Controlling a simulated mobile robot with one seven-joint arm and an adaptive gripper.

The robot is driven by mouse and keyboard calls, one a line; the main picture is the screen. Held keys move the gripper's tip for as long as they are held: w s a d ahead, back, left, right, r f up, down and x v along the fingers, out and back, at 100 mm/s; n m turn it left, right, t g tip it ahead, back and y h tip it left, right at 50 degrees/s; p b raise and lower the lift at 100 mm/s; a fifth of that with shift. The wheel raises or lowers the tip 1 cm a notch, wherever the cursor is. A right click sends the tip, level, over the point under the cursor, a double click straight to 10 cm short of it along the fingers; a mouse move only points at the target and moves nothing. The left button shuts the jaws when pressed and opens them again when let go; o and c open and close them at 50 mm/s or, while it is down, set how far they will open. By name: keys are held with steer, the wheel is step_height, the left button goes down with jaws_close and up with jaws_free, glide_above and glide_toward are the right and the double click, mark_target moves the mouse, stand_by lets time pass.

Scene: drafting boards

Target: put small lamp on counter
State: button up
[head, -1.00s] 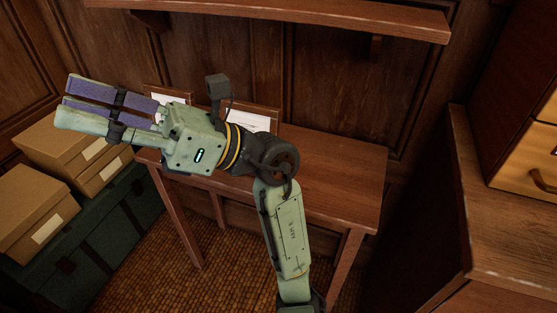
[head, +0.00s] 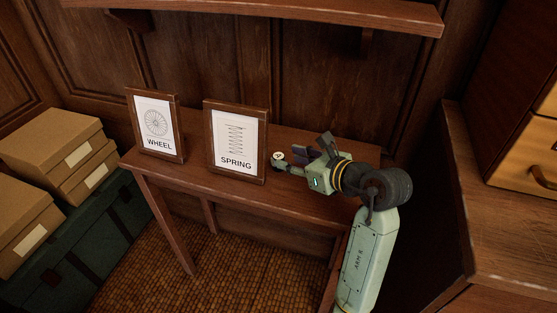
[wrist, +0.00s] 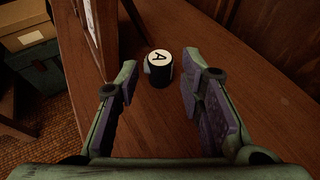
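I see nothing that I can clearly tell is a lamp. A small black cylinder with a white top marked "A" (head: 278,157) stands on the wooden table (head: 300,205), right of the spring picture; it also shows in the wrist view (wrist: 159,70). My gripper (head: 298,158) is low over the table's right part. In the wrist view my gripper (wrist: 158,82) is open, its fingers apart, with the cylinder upright ahead between the fingertips and not gripped. I cannot tell which surface is the counter; a wooden cabinet top (head: 510,230) is at the right.
Framed pictures labelled "WHEEL" (head: 156,124) and "SPRING" (head: 236,142) stand on the table, the spring one close to my gripper. A shelf (head: 280,14) is above. Cardboard boxes (head: 55,145) sit on a dark green trunk (head: 95,225) at left.

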mark_target(282, 158)
steer(key=shift+f+p+x, duration=0.2)
steer(key=shift+p+x, duration=0.6)
steer(key=shift+x, duration=2.15)
jaws_close()
